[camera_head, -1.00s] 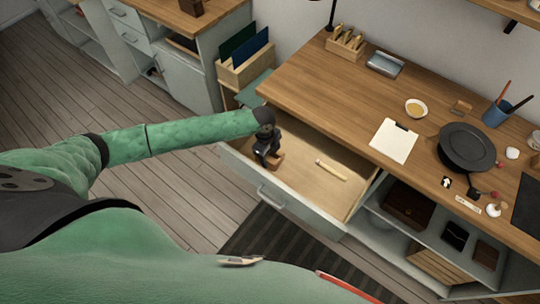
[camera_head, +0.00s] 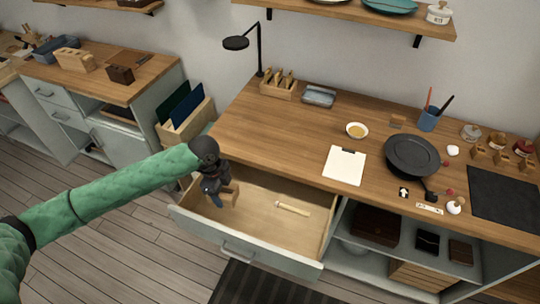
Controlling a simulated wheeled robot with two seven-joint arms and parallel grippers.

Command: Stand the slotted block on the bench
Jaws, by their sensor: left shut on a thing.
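My left gripper (camera_head: 214,191) reaches over the open drawer (camera_head: 258,212) under the bench (camera_head: 300,128). It is shut on a small brown wooden block (camera_head: 231,192), which looks like the slotted block. The dark jaws cover part of the block, and I cannot make out its slot. The block is at the drawer's left end; I cannot tell whether it touches the drawer floor. My right gripper is out of view.
A pale stick (camera_head: 293,208) lies in the drawer. On the bench are a tool holder (camera_head: 278,88), a tray (camera_head: 319,96), a small bowl (camera_head: 357,130), a clipboard (camera_head: 344,165) and a black pan (camera_head: 411,155). The bench top left of the clipboard is clear.

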